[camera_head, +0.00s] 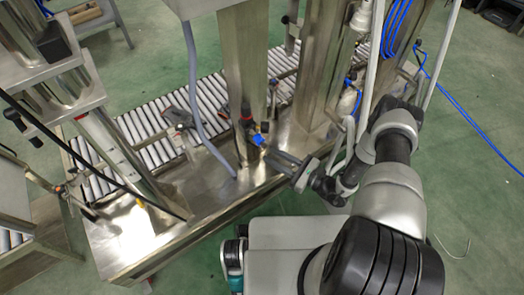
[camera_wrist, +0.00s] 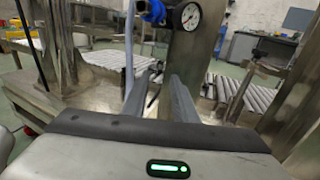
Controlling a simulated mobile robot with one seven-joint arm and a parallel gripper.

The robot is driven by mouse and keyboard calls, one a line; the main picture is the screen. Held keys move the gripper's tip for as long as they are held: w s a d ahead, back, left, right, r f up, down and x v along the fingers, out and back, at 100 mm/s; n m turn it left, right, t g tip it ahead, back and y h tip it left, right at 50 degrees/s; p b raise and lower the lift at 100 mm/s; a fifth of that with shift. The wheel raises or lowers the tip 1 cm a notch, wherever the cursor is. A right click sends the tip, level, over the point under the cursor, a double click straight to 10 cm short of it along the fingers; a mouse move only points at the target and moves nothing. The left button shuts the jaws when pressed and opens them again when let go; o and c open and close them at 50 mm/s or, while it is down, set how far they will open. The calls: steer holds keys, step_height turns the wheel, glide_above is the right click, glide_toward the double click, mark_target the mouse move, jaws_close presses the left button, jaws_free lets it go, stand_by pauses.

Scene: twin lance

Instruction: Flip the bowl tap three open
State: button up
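A small blue fitting (camera_head: 258,140), perhaps the tap, sits low on the front of a steel column, below a part with a red band (camera_head: 246,112). In the wrist view a blue fitting (camera_wrist: 152,10) shows at the top edge, next to a round white gauge (camera_wrist: 187,16). I cannot read a label that marks tap three, nor tell whether the tap is open or closed. My gripper (camera_head: 268,157) is just below and right of the blue fitting, apart from it. In the wrist view my gripper (camera_wrist: 164,78) has its two fingers apart with nothing between them.
The steel column (camera_head: 246,60) rises behind the fitting. A grey hose (camera_head: 195,90) hangs left of it. A roller conveyor (camera_head: 150,125) runs behind. Another steel column (camera_head: 325,60) and blue hoses (camera_head: 395,30) are to the right.

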mark_target(252, 145)
steer(key=shift+b+x, duration=0.3)
steer(key=shift+x, duration=2.4)
jaws_close()
